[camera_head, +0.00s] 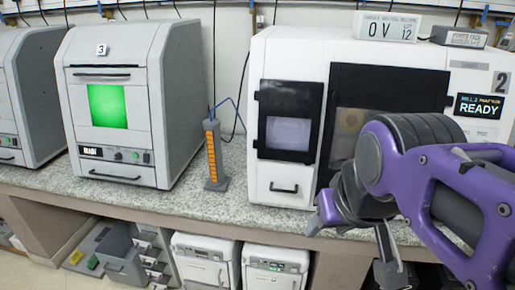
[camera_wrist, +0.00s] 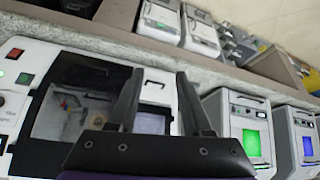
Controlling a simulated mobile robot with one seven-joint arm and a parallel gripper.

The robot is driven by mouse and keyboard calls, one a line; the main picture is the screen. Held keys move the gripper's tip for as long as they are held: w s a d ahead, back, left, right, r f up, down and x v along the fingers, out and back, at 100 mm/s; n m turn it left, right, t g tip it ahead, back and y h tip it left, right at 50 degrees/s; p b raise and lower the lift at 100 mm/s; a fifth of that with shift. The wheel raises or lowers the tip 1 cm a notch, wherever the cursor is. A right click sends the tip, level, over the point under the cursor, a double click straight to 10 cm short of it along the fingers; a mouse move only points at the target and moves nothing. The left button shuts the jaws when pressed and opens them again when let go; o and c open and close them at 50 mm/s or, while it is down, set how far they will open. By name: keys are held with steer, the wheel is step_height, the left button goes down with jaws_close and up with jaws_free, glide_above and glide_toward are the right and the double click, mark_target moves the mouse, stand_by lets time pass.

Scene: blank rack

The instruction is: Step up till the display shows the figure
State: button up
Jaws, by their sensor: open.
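A white sign-like panel (camera_head: 389,25) on top of the large white machine (camera_head: 283,180) reads "0 V" with "12" at its right; its small print is too fine to read. A dark screen (camera_head: 480,107) on that machine's right reads "READY". My gripper (camera_head: 356,240) is open and empty in front of the machine, pointing down past the bench edge. In the wrist view its two fingers (camera_wrist: 158,76) stand apart over the machine's front. A red button (camera_wrist: 16,53) and a green button (camera_wrist: 23,78) show there on the machine. No target figure is clearly identifiable.
A grey box machine (camera_head: 180,75) with a green window and the number 3 stands left. An orange-striped post (camera_head: 214,155) stands between the machines on the granite bench (camera_head: 235,205). A small grey box (camera_head: 459,37) sits on top right. White units (camera_head: 206,258) stand below.

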jaws_close()
stand_by(1.3)
